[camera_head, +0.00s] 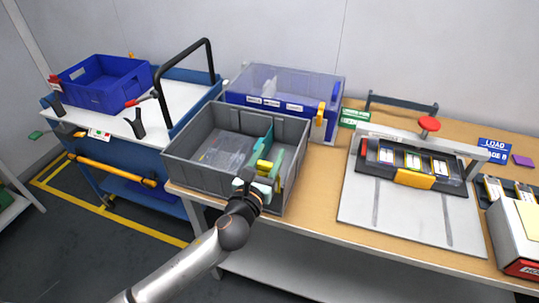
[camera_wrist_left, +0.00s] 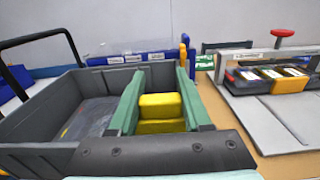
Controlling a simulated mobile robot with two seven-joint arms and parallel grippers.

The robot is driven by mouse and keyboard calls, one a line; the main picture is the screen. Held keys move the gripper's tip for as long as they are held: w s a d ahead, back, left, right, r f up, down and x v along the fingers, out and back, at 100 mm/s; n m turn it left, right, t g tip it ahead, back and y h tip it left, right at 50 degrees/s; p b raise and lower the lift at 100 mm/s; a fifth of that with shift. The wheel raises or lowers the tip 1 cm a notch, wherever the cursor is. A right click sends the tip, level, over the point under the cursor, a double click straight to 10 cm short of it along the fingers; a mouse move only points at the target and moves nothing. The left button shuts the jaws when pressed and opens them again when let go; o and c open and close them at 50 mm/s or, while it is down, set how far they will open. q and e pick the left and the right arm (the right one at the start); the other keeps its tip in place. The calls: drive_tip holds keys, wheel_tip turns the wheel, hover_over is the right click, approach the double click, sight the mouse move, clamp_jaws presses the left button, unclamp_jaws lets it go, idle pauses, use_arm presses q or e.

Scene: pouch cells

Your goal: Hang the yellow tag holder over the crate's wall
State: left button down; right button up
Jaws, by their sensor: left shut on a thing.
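The yellow tag holder (camera_wrist_left: 160,106) is between the two green fingers of my left gripper (camera_wrist_left: 158,100), with both fingers along its sides. In the head view the left gripper (camera_head: 267,163) is over the right part of the grey crate (camera_head: 190,174), near its right wall, and the yellow holder (camera_head: 263,166) shows only in part. In the wrist view the crate (camera_wrist_left: 38,112) lies to the left and under the fingers. I cannot tell whether the holder touches the crate's wall. My right gripper is out of view.
A blue bin (camera_head: 285,112) with a clear upper part stands behind the crate, with a yellow piece (camera_head: 320,114) at its right corner. A press fixture (camera_head: 400,165) is on the table (camera_head: 330,208) to the right. A blue cart (camera_head: 90,160) stands left.

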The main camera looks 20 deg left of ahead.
use_arm(q)
drive_tip(key=shift+p, duration=0.6)
idle(1.1)
drive_tip(key=shift+f+b, duration=1.45)
drive_tip(key=shift+f, duration=0.4)
drive_tip(key=shift+c, duration=1.3)
unclamp_jaws()
drive_tip(key=s+b, duration=0.1)
drive_tip(key=s, duration=1.1)
drive_tip(key=shift+s+a, duration=0.25)
drive_tip(key=shift+s, duration=0.05)
